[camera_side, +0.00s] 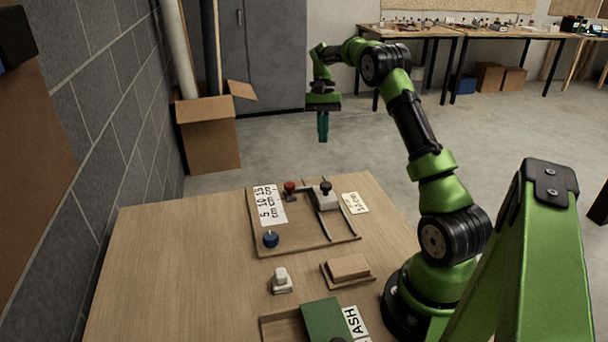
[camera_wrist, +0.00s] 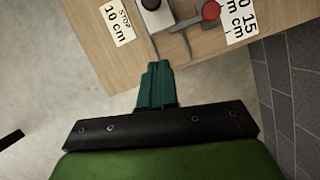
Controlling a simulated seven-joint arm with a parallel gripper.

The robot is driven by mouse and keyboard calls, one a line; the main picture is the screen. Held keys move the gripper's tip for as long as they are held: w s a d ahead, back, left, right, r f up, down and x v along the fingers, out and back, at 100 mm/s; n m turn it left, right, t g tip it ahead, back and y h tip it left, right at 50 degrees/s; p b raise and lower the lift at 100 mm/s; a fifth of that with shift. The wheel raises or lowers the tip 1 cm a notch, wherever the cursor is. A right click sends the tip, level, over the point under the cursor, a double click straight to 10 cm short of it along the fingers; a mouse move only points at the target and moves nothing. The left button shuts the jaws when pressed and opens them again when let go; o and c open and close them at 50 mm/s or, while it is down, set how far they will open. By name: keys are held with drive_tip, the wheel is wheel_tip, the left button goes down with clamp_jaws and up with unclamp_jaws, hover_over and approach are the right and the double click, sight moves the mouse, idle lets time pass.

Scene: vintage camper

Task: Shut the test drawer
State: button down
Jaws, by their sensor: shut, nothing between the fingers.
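My gripper (camera_side: 323,138) is shut and empty, pointing down beyond the far edge of the table, well above the floor. In the wrist view its teal fingers (camera_wrist: 155,72) are together. No thing is plainly marked as the test drawer. A green-topped piece (camera_side: 324,319) in a wooden frame sits at the table's near edge, partly cut off, beside a label reading "ASH"; whether it is a drawer, I cannot tell. A wooden board (camera_side: 315,236) carries a white block with a black knob (camera_side: 325,190) between dark rails. The block also shows in the wrist view (camera_wrist: 158,14).
On the board are a red knob (camera_side: 290,187), a blue knob (camera_side: 271,239) and a distance label (camera_side: 270,205). A wooden block (camera_side: 348,267) and a white piece (camera_side: 282,282) stand nearer. The table's left side is clear. A cardboard box (camera_side: 208,135) stands behind.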

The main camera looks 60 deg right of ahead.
sight(325, 192)
drive_tip(key=x, duration=0.7)
drive_tip(key=shift+s+a+f, duration=0.1)
drive_tip(key=shift+f, duration=0.15)
drive_tip(key=a, duration=0.1)
drive_tip(key=s+a, duration=0.1)
drive_tip(key=shift+s+a+f, duration=0.15)
drive_tip(key=shift+s+a, duration=0.4)
drive_tip(key=shift+a, duration=0.15)
drive_tip(key=shift+s+a, duration=0.25)
drive_tip(key=shift+a, duration=0.05)
drive_tip(key=s+a, duration=0.7)
drive_tip(key=shift+s+a, duration=0.1)
drive_tip(key=shift+s, duration=0.05)
drive_tip(key=shift+f, duration=0.1)
